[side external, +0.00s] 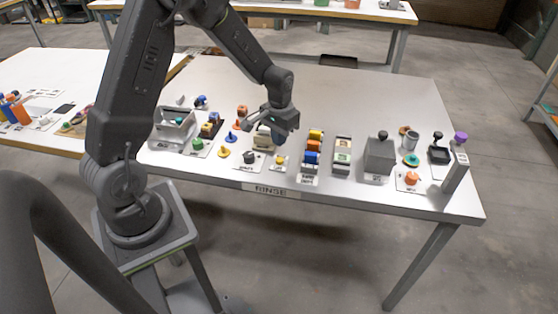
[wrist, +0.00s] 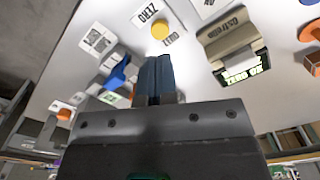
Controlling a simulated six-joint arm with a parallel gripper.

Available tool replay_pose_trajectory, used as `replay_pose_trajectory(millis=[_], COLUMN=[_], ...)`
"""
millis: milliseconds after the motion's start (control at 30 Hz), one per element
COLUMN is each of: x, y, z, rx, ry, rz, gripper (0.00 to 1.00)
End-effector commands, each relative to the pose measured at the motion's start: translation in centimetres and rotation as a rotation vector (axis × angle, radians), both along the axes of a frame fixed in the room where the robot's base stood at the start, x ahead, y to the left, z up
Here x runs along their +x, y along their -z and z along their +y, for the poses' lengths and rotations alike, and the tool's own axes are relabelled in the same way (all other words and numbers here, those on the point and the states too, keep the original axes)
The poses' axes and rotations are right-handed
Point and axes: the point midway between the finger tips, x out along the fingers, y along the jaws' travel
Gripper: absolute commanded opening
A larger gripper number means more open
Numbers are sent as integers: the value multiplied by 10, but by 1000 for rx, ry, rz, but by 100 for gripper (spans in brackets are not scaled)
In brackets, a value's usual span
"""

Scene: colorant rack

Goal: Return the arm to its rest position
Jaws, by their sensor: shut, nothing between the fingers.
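My gripper (side external: 280,143) hangs over the middle of the white table (side external: 345,90), above the row of lab items, with its fingers pointing down. In the wrist view its two blue-grey fingers (wrist: 155,78) are together with nothing between them. A yellow knob (wrist: 160,29) beside a ZERO label lies just beyond the fingertips. The same yellow knob (side external: 279,160) shows just under my gripper in the side view. The gap between the fingertips and the things below is hard to judge.
A rack with blue and orange blocks (side external: 312,146) stands right of my gripper. A grey box (side external: 379,155) and a grey post (side external: 455,172) stand farther right. A grey open bin (side external: 174,127) stands at the left. The table's back half is mostly clear.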

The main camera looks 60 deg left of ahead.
Motion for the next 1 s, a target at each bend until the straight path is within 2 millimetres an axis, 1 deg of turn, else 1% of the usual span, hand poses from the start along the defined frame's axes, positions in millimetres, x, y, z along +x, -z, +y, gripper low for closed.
replay_pose_trajectory(millis=[133,200,267,367,400,433,500,600,700,833,900,1000], x=[0,-1,-3,-12,-18,-23,-36,-59,-84,-121,-140,-163], y=[-3,-13,-29,-65,-81,-92,-117,-148,-174,-199,-208,-216], z=[-1,-5,-11,-27,-35,-41,-54,-73,-90,-108,-116,-125], rx=[1,6,12,26,32,36,44,54,61,66,68,68], ry=[2,9,20,45,57,66,88,120,150,187,207,230], rz=[-5,-18,-38,-86,-108,-125,-164,-220,-277,-351,-388,-433], gripper=[0,0,0,0,0,0,0,0,0,0,0,0])
